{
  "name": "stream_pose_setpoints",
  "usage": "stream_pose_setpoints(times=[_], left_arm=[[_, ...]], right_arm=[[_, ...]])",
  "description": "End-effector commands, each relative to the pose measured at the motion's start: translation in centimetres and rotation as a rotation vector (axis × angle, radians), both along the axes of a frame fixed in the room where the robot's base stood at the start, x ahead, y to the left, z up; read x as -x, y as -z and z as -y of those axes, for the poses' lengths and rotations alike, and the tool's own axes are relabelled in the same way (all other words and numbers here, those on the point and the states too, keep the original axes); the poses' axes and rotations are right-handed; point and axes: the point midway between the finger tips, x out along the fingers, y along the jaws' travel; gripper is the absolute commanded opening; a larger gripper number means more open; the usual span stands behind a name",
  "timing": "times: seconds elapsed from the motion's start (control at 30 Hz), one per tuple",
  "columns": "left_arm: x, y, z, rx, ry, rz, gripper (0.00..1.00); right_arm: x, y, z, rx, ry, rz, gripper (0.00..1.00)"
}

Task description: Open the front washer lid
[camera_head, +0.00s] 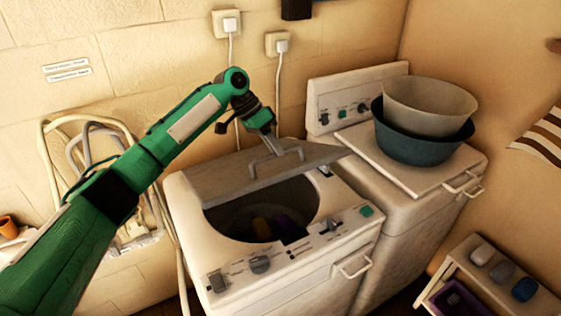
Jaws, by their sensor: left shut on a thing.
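The front washer (290,272) is a white top-loading machine in the middle of the head view. Its grey lid (225,178) is raised and tilted up at the back, with the dark round drum opening (255,215) showing below it. Some yellow and purple items lie dimly inside. A grey bar handle (262,157) stands on the lid. My left gripper (275,150) reaches down from the upper left and is shut on the handle; its fingertips are partly hard to make out. My right gripper is not in view.
A second washer (405,220) stands behind to the right, with a beige basin (430,103) nested in a dark teal basin (410,143) on its lid. A low shelf (500,285) stands at the lower right. Hoses (48,150) hang on the left wall.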

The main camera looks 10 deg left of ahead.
Motion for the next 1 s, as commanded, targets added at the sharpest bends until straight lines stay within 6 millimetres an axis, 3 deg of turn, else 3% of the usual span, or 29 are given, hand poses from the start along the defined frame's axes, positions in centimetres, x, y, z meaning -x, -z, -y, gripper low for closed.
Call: stream_pose_setpoints(times=[0.1, 0.3, 0.97, 1.0], left_arm=[[-1.4, -2.2, -1.0, -0.002, -0.008, 0.003, 0.0], [-2.9, -4.0, -2.2, -0.005, -0.009, 0.002, 0.0], [-3.8, -4.6, -3.2, -0.009, -0.012, -0.001, 0.0], [-3.8, -4.5, -3.2, -0.009, -0.012, -0.001, 0.0]], right_arm=[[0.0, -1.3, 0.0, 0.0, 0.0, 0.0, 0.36], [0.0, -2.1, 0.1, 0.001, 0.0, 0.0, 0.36], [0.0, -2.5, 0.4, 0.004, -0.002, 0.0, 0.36], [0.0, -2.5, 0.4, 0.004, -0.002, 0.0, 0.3]])
